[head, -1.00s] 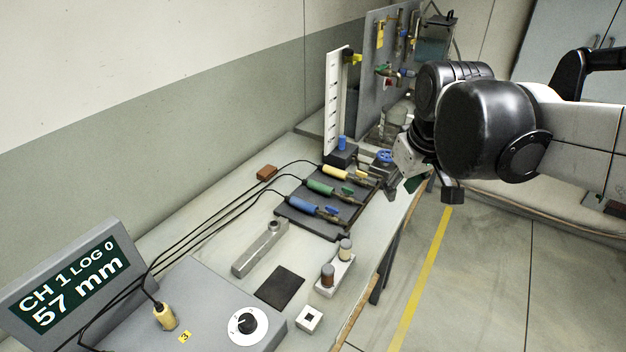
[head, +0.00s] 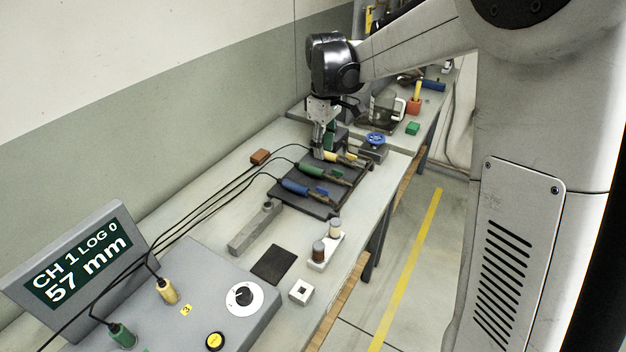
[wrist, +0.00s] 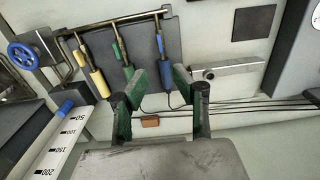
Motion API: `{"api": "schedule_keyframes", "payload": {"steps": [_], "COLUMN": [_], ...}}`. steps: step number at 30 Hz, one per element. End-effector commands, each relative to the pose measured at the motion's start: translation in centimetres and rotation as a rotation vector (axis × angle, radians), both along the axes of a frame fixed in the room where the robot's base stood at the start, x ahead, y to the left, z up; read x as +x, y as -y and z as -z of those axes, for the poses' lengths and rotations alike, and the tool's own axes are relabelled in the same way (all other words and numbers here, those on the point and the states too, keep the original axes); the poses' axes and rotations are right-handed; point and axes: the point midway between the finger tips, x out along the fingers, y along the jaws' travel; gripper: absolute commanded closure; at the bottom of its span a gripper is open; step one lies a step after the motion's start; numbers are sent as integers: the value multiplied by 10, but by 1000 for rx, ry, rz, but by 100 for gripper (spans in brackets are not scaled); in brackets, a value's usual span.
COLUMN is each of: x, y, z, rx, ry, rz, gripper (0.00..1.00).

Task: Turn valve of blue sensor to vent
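The blue sensor (head: 295,187) lies nearest on a dark plate (head: 318,207), with a small blue valve handle (head: 322,191) beside its body. In the wrist view the blue sensor (wrist: 165,76) and its blue handle (wrist: 160,44) lie just beyond the fingertips. The green sensor (head: 311,169) and yellow sensor (head: 335,156) lie in the same row. My gripper (wrist: 158,84) has its green-padded fingers apart with nothing between them. In the head view my gripper (head: 318,150) is at the plate's far left end, near the yellow sensor; its height above the plate is unclear.
A blue handwheel (head: 376,138) stands right of the plate. A white scale (wrist: 62,142) with a blue top is close to my gripper. A grey bar (head: 256,228) and console display (head: 70,262) stand nearer. Black cables run left from the sensors.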

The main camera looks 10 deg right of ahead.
Motion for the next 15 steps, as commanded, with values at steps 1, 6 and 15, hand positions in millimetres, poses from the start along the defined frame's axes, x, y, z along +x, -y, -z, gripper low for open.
{"api": "schedule_keyframes", "payload": {"steps": [1,6,15], "x": [1,1,1], "y": [0,0,0], "z": [3,20,76], "rx": [0,0,0], "ry": [-1,-1,-1], "rz": [-2,-2,-1], "gripper": [74,74,74]}}
